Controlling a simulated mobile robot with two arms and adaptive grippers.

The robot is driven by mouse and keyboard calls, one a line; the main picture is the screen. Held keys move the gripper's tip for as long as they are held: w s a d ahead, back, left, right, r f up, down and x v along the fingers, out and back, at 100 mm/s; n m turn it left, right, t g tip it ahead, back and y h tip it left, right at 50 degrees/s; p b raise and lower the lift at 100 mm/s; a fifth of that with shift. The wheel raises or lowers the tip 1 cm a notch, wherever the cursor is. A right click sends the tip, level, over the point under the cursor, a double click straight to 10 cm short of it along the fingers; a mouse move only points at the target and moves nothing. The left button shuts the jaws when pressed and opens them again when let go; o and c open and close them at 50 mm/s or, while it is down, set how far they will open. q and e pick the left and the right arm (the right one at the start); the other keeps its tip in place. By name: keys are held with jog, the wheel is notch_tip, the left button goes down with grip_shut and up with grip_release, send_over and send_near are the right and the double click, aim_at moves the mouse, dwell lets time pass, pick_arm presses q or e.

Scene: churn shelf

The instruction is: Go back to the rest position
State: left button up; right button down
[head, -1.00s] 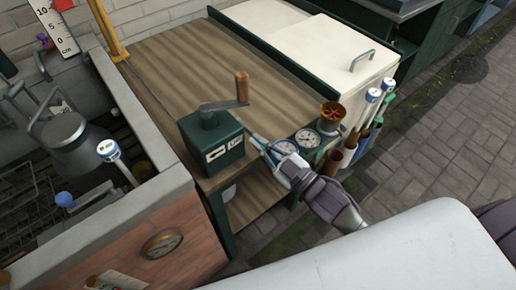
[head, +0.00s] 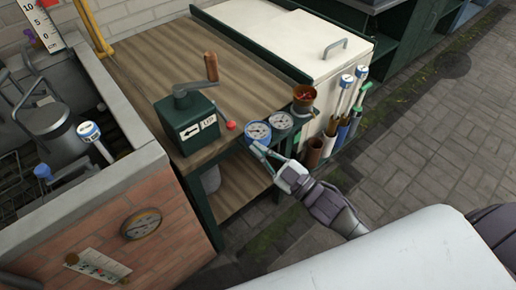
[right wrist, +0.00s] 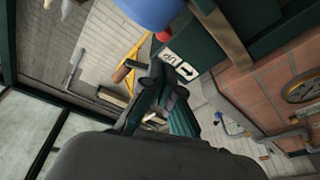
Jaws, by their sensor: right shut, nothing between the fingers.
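My right gripper (head: 265,155) is in front of the wooden bench (head: 140,52), close to the left of two round gauges (head: 258,131) at its front edge. It is shut and empty. Whether a fingertip touches the gauge I cannot tell. In the right wrist view its dark fingers (right wrist: 152,88) are together. The green crank box (head: 187,122) stands on the bench left of the gripper, apart from it, with its crank handle (head: 211,66) upright. A small red knob (head: 231,126) shows beside the box. My left gripper is not in view.
A white chest (head: 300,40) stands behind the gauges, with a copper cup (head: 303,98) and several tools in holders at its corner. Paving (head: 430,130) at right is clear.

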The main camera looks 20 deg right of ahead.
jog(key=s+d+f+m+g+h, duration=0.4)
jog(key=s+f+m+g+h, duration=0.25)
jog(key=f+h, duration=0.2)
jog(key=s+d+f+m+g, duration=0.1)
jog(key=s+f+m+g, duration=0.15)
jog(key=s+g, duration=0.8)
jog(key=s+f+t+p, duration=0.1)
jog(key=s+f, duration=0.2)
jog(key=f, duration=1)
jog(key=s+f+t+p, duration=0.1)
jog(key=s+f, duration=0.1)
jog(key=f, duration=1)
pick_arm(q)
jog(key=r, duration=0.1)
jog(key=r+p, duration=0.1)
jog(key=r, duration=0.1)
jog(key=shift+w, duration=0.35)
pick_arm(e)
jog(key=s+d+f+g+h, duration=0.1)
jog(key=s+d+f, duration=0.2)
jog(key=s+f, duration=1)
jog(key=s, duration=0.3)
jog(key=shift+f, duration=0.4)
